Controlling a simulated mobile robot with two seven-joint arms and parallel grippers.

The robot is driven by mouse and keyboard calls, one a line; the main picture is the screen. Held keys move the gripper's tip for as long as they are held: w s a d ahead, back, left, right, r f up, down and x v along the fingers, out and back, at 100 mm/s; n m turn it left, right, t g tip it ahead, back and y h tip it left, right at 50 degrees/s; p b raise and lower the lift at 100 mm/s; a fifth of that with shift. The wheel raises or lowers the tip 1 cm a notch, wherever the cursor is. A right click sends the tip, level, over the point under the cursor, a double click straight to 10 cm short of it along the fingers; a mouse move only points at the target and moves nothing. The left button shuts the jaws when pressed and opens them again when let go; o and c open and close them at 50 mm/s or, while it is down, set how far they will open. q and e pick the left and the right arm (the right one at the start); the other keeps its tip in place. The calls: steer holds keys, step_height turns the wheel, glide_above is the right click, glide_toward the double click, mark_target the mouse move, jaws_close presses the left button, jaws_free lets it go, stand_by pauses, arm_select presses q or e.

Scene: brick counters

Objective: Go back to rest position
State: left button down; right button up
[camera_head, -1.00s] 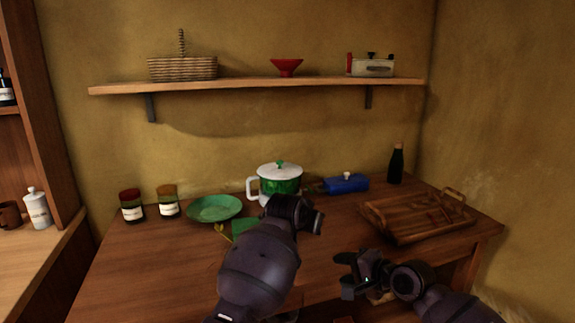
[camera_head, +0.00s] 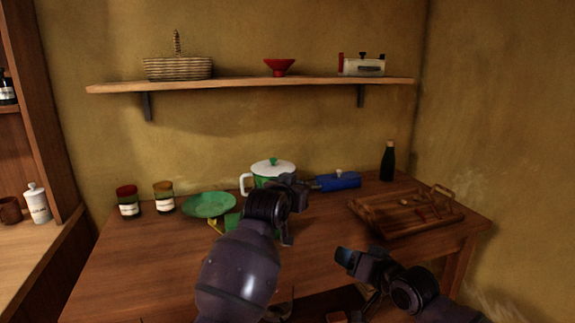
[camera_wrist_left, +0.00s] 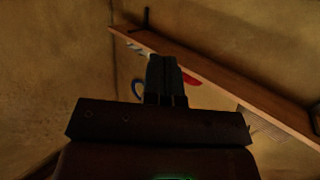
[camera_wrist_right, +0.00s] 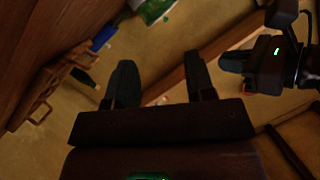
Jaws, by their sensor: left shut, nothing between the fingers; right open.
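My left arm rises through the middle of the head view, its gripper (camera_head: 292,182) in front of the white-lidded green pot and partly hiding it. In the left wrist view the fingers (camera_wrist_left: 165,62) are together with nothing between them. My right gripper (camera_head: 345,257) is in front of the counter, below the wooden tray in the picture. In the right wrist view its fingers (camera_wrist_right: 158,72) are apart and the gap is empty. My left gripper also shows there (camera_wrist_right: 240,60), at the upper right.
The brown counter (camera_head: 140,260) bears two jars, a green plate (camera_head: 209,204), the pot (camera_head: 272,168), a blue box (camera_head: 338,182), a dark bottle (camera_head: 387,162) and a wooden tray (camera_head: 375,229). A wall shelf (camera_head: 240,83) holds a basket, red bowl and toaster-like item.

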arm_select(q)
steer(key=s+a+f+n+t+y, duration=0.2)
steer(key=s+a+f+y, duration=0.1)
steer(key=s+a+f, duration=1.4)
steer(key=s+a+f+g+y, duration=0.1)
steer(key=s+a+f, duration=0.3)
steer(key=s, duration=0.6)
steer(key=s+a+f+n+g+y, duration=0.1)
steer(key=s+a+f+g, duration=0.2)
steer(key=s+f, duration=0.6)
steer(key=s+a+f+g+y, duration=0.1)
steer(key=s+a+f, duration=0.4)
steer(key=s, duration=0.6)
step_height(320, 180, down, 2)
steer(key=shift+s+f+g, duration=0.2)
steer(key=shift+f+g, duration=0.05)
steer(key=shift+g, duration=0.15)
arm_select(e)
steer(key=s+d+f+h, duration=0.2)
steer(key=s+d+f, duration=0.2)
steer(key=s+f, duration=0.4)
steer(key=s+d+f+g+h, duration=0.1)
steer(key=s+d+f+h, duration=0.2)
steer(key=s+f, duration=0.5)
steer(key=s+d+f+n+g+h, duration=0.1)
steer(key=s+d+f+h, duration=0.2)
steer(key=s+f, duration=0.6)
steer(key=s+d, duration=0.2)
steer(key=s, duration=1)
steer(key=shift+d, duration=0.35)
